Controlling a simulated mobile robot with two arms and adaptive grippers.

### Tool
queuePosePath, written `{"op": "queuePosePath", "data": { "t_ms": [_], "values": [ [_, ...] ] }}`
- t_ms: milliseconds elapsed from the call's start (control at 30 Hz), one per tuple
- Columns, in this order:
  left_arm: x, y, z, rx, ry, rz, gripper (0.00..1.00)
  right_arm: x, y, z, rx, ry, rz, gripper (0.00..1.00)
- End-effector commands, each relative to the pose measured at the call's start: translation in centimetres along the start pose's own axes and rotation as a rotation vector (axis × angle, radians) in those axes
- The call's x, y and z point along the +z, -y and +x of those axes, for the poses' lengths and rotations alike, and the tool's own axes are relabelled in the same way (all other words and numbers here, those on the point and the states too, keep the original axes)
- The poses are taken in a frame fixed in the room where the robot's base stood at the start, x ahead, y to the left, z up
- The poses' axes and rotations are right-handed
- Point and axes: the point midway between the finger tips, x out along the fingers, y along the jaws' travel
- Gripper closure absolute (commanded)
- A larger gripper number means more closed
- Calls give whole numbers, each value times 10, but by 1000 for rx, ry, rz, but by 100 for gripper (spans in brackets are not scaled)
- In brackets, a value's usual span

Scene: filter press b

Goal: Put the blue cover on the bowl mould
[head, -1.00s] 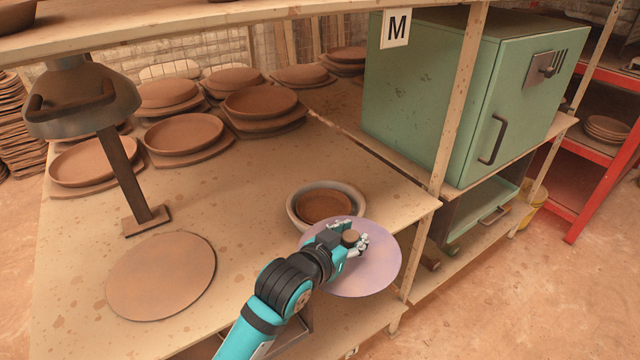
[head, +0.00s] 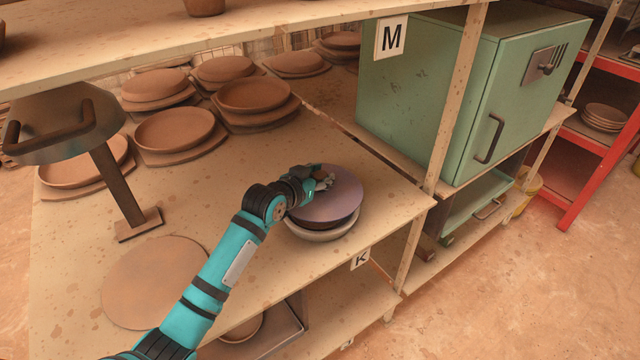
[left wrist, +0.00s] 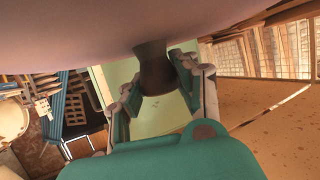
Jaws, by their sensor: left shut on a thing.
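The cover (head: 330,203) is a flat, round, bluish-purple disc with a brown knob on top. My left gripper (head: 318,180) is shut on its knob. The disc lies over the pale bowl mould (head: 322,234), whose rim shows below its near edge. I cannot tell whether the disc touches the rim. In the left wrist view, the fingers (left wrist: 158,85) close around the brown knob (left wrist: 153,66), and the pale cover (left wrist: 130,22) fills the top of the picture. The inside of the mould is hidden. My right gripper is not in view.
Several brown clay plates (head: 175,128) stand at the back left of the table. A press with a dark arm (head: 122,190) stands at the left, near a round clay slab (head: 155,282). A wooden post (head: 455,100) and a green kiln (head: 440,100) are at the right.

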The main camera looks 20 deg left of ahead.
Motion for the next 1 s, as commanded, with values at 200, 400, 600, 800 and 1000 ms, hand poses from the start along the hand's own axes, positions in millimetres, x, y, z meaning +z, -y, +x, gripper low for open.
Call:
{"op": "queuePosePath", "data": {
  "t_ms": [200, 400, 600, 800, 1000],
  "values": [
    [16, 3, 8, 1, 3, -3, 100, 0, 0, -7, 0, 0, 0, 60],
    [31, 3, 14, -1, -2, 0, 100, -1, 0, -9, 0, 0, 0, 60],
    [32, 3, 14, 0, -3, 0, 100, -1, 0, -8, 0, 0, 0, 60],
    [37, 3, 16, 0, -3, 0, 100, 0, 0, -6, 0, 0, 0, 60],
    [43, 3, 18, 0, -2, 0, 100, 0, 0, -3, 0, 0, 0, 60]
  ]
}}
